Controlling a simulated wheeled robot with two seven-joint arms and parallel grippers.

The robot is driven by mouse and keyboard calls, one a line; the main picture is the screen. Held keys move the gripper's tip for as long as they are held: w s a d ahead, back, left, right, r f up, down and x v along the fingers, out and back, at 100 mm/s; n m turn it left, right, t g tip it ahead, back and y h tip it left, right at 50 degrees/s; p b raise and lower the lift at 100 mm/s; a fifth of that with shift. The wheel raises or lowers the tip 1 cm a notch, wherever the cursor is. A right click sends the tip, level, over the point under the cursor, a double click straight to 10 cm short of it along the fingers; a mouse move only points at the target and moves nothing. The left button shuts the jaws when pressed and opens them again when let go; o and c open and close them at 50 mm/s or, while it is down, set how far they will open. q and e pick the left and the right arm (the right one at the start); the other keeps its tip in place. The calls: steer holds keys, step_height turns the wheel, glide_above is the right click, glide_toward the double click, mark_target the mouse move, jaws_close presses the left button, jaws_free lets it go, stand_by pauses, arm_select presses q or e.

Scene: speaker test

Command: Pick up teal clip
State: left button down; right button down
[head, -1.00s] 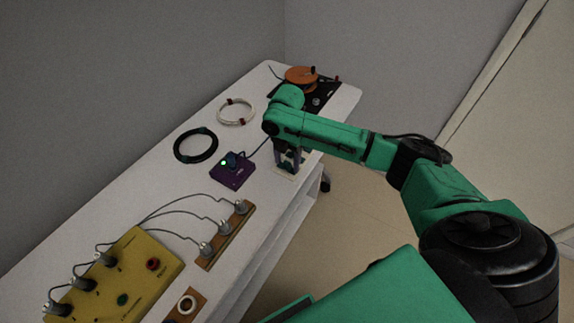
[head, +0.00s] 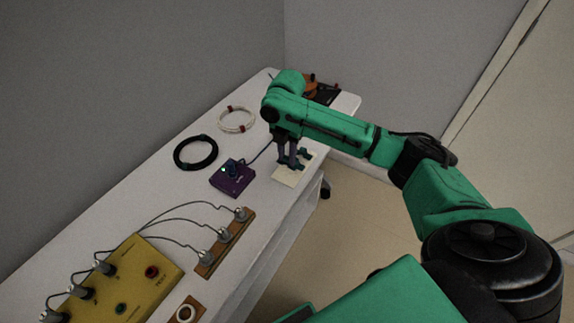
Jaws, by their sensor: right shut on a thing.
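The teal clip (head: 302,155), small and dark, is at the fingertips of my right gripper (head: 290,161). The fingers point down and are shut on it, and partly cover it. They hold it over a cream pad (head: 287,178) near the table's right edge; the gap below is hard to judge. My left gripper is not in view.
A purple box (head: 232,178) with a green light stands left of the pad. A black ring (head: 178,160) and a white ring (head: 221,123) lie behind. A yellow box (head: 137,283) is wired to a wooden terminal strip (head: 213,254). An orange reel (head: 309,80) is partly hidden by my arm.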

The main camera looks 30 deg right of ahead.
mark_target(287, 157)
step_height(287, 157, up, 15)
steer(key=p, duration=0.1)
steer(key=shift+f, duration=0.2)
stand_by(0.3)
